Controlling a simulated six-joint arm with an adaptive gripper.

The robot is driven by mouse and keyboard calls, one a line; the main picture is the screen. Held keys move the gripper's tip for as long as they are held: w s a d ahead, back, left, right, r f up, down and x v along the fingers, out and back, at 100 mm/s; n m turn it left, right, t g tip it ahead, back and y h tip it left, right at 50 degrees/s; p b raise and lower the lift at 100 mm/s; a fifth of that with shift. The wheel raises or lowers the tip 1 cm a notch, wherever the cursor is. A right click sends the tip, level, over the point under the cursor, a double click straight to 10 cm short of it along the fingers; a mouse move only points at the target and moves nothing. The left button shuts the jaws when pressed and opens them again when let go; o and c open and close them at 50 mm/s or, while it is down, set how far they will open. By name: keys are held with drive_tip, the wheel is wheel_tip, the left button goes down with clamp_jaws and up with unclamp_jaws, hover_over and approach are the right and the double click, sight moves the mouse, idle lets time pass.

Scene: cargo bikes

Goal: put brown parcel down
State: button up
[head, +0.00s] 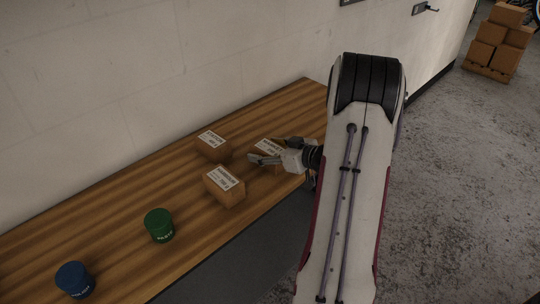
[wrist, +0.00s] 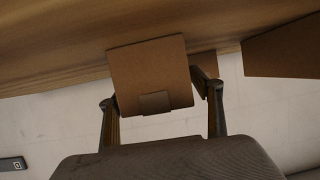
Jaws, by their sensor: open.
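Three brown cardboard parcels with white labels are on the wooden table. One parcel (head: 267,146) is at my gripper (head: 270,151), partly hidden by it. In the wrist view this parcel (wrist: 150,70) sits between the two spread fingers of my gripper (wrist: 160,90). The fingers are open; a small gap shows beside the left finger, and contact on the right is unclear. The parcel appears to rest on the table. A second parcel (head: 212,146) stands behind and to the left, and a third (head: 225,186) stands in front and to the left.
The wall runs along the table's back. Part of another box (wrist: 285,50) shows at right in the wrist view. Stacked boxes (head: 490,50) stand on the far floor.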

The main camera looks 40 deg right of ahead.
drive_tip(key=shift+x, duration=1.65)
drive_tip(key=shift+r, duration=0.1)
drive_tip(key=c, duration=1.4)
drive_tip(key=shift+c, duration=0.2)
drive_tip(key=shift+r, duration=0.2)
drive_tip(key=shift+r, duration=4.85)
